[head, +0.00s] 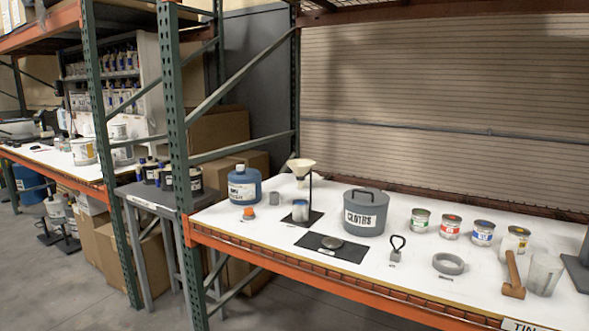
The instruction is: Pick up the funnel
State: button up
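The funnel (300,166) is cream-coloured, with a wide mouth at the top and a narrow spout pointing down. A small grey-blue can (300,210) stands on the stand's base below the spout. My gripper is not in view.
A blue jug (244,186) stands left of the funnel, and a lidded grey CLOTHS bin (365,214) stands to its right. A black mat (333,247) lies in front. Several paint cans (451,227) and a wooden-handled tool (513,276) are farther right. A green rack post (178,150) rises at left.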

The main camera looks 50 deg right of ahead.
aim_at(300, 167)
jog(key=z, duration=0.05)
jog(key=i, duration=1.15)
jog(key=u, duration=0.25)
